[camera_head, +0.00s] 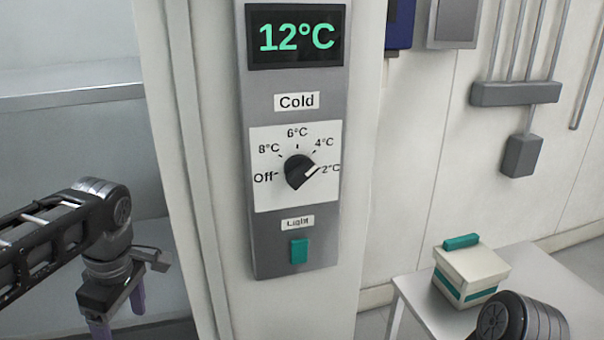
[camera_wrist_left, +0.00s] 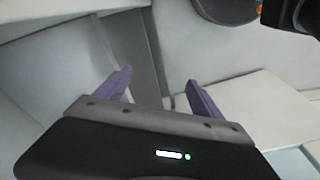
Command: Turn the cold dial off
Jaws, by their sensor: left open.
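The cold dial (camera_head: 299,171) is a black round knob on a white plate marked Off, 8°C, 6°C, 4°C and 2°C, under a "Cold" label. My left gripper (camera_head: 121,318) is at the lower left of the head view, pointing down, well apart from the dial. Its purple fingers are spread and empty in the left wrist view (camera_wrist_left: 158,88). The dial does not show in the wrist view. Part of my right arm shows at lower right; its gripper is out of view.
A green light switch (camera_head: 299,250) sits below the dial on the same grey panel (camera_head: 262,240). A white table (camera_head: 425,300) at right holds a cream and green box (camera_head: 470,268). A grey ledge (camera_head: 70,92) is at left. Space before the panel looks clear.

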